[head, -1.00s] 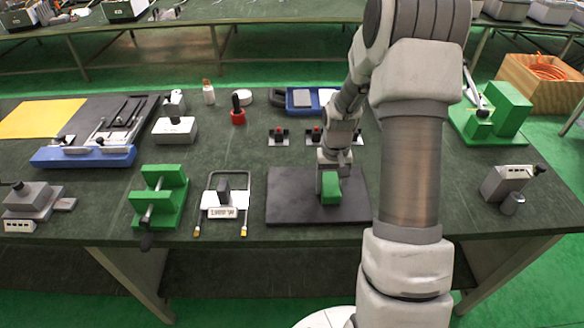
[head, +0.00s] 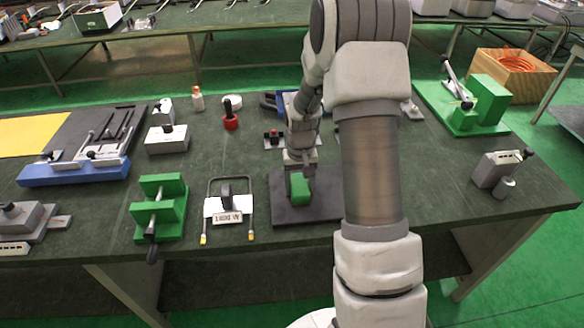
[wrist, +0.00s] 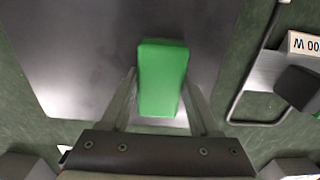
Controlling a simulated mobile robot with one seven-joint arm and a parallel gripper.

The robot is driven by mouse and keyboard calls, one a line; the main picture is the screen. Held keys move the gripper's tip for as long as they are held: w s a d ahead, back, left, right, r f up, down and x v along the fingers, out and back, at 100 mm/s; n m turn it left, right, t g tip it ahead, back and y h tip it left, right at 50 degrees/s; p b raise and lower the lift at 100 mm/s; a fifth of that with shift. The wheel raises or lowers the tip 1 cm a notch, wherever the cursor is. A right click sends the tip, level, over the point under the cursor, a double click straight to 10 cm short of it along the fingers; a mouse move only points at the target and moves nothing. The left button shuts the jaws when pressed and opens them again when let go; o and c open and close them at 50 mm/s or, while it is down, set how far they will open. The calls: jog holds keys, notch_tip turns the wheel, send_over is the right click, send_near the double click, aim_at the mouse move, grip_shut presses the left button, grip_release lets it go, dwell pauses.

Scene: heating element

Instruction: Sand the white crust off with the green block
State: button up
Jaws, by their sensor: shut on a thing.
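The green block (head: 301,188) is held between the two fingers of my gripper (head: 300,178), over the dark plate (head: 318,212) on the bench. In the wrist view, the green block (wrist: 162,75) sits between the fingers of my gripper (wrist: 162,98); I cannot tell whether it touches the plate (wrist: 75,60). Left of the plate is a U-shaped metal rod (head: 209,187) with yellow-tipped ends, held in a stand with a white label (head: 227,218). Part of this rod (wrist: 240,95) shows at the right of the wrist view. I cannot make out a white crust on it.
A green clamp fixture (head: 160,207) stands left of the rod. A red-based tool (head: 231,121) and a white bottle (head: 198,100) stand behind it. A grey device (head: 497,170) sits at the right. My arm hides part of the bench behind the plate.

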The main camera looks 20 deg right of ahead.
jog(key=shift+a+r+p, duration=0.25)
jog(key=shift+r+p, duration=0.05)
jog(key=shift+p, duration=0.15)
notch_tip(320, 180, up, 2)
jog(key=shift+w+d+r, duration=0.1)
jog(key=shift+r, duration=0.05)
jog(key=shift+d+r+p, duration=0.1)
jog(key=shift+r+p, duration=0.25)
jog(key=shift+p, duration=0.15)
jog(key=shift+r+p, duration=1.6)
jog(key=shift+r, duration=0.8)
